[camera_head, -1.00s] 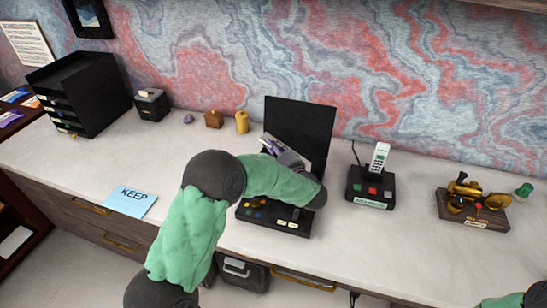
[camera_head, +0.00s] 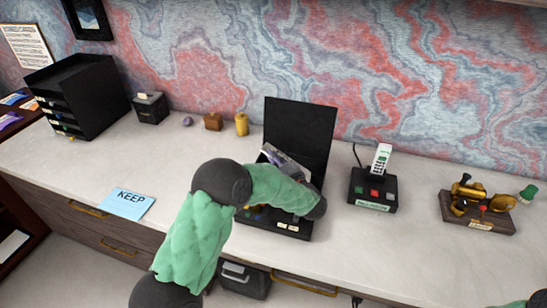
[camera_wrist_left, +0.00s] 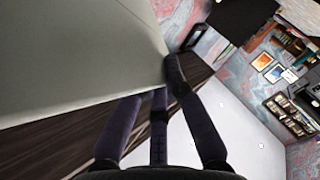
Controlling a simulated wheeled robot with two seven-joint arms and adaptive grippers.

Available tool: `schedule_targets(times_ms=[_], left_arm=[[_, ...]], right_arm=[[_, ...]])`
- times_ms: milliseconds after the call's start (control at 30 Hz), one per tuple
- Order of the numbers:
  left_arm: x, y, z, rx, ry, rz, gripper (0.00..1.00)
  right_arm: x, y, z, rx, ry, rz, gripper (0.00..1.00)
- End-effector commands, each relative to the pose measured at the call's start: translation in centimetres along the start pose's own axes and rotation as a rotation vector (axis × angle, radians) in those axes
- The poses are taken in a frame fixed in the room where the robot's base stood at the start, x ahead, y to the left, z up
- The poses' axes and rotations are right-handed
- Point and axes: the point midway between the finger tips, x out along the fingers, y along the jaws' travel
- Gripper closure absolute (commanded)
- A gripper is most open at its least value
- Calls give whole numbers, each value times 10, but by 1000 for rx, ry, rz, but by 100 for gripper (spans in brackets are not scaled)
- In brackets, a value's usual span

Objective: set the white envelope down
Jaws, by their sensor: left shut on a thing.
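My left gripper (camera_head: 282,158) is partly hidden by my own arm in the head view. It shows in front of a black upright panel (camera_head: 300,130), above a console with coloured buttons (camera_head: 283,224). In the left wrist view my left gripper (camera_wrist_left: 152,88) has its fingers shut on a large pale flat sheet, the white envelope (camera_wrist_left: 75,55). The envelope fills the upper left and hides some fingertips. I cannot make the envelope out clearly in the head view. My right gripper is out of view.
A blue KEEP card (camera_head: 126,203) lies at the desk's front left. A cordless phone (camera_head: 373,188) stands right of the console, then a brass device on a wooden base (camera_head: 477,212). A black tray stack (camera_head: 77,95) stands back left. The desktop between card and console is mostly clear.

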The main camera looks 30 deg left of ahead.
Motion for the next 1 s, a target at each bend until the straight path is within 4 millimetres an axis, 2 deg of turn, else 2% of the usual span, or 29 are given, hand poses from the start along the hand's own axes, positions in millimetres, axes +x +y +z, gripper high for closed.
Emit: schedule_targets(times_ms=[200,233,300,667,867,1000], left_arm=[[0,-3,2,0,1,0,100],[0,-3,2,0,0,0,84],[0,-3,2,0,0,0,66],[0,-2,1,0,0,0,66],[0,11,-8,0,0,0,66],[-32,10,-6,4,-4,3,66]], right_arm=[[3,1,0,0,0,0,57],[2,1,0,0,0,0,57],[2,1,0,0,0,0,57],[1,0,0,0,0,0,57],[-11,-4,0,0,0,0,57],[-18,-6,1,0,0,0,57]])
